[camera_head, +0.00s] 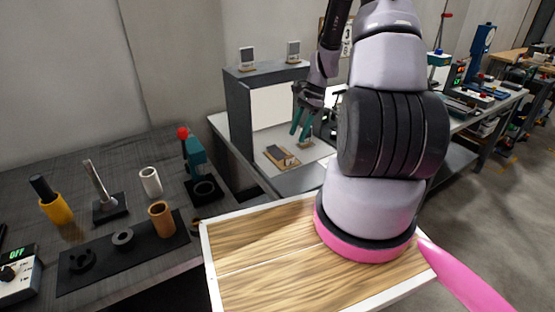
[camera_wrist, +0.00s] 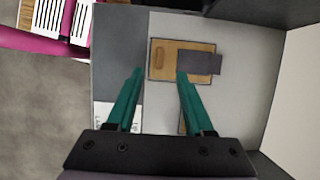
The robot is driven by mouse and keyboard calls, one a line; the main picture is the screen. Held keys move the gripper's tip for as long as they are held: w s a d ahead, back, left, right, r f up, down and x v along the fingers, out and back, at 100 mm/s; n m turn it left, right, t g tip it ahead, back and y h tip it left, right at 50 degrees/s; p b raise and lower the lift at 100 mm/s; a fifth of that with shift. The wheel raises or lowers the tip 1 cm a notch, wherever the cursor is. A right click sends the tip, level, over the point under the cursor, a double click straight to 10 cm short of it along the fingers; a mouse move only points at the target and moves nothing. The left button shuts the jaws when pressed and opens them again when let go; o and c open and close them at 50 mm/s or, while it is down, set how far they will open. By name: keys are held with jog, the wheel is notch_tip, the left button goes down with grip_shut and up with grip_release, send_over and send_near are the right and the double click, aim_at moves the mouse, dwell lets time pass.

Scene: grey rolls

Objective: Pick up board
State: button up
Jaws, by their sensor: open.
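A small tan wooden board (camera_head: 269,153) with a darker piece on it lies on the light floor of a grey open-fronted booth. In the wrist view a tan board (camera_wrist: 160,68) carries a flat grey plate (camera_wrist: 200,63) over its right part and a small brown oblong piece at its left. My gripper (camera_head: 299,134) has teal fingers, spread apart and empty, pointing down inside the booth. In the wrist view my gripper (camera_wrist: 160,72) has its right fingertip overlapping the board's lower edge in the picture. I cannot tell whether it touches. Another tan piece is partly hidden behind the right finger.
The booth (camera_head: 240,110) has grey walls and a top bearing two small devices. A dark bench (camera_head: 130,285) with cylinders and tools stands at left. A white-edged wooden surface (camera_head: 260,285) lies in front. My arm hides part of the booth's right side.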

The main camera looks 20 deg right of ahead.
aim_at(290, 156)
jog(key=x, duration=0.4)
jog(key=shift+a+f, duration=0.15)
jog(key=shift+f, duration=0.2)
jog(key=shift+d+x, duration=0.1)
jog(key=shift+x, duration=1.25)
jog(key=shift+d+x, duration=0.15)
jog(key=shift+x, duration=1.2)
jog(key=shift+f, duration=0.1)
grip_shut()
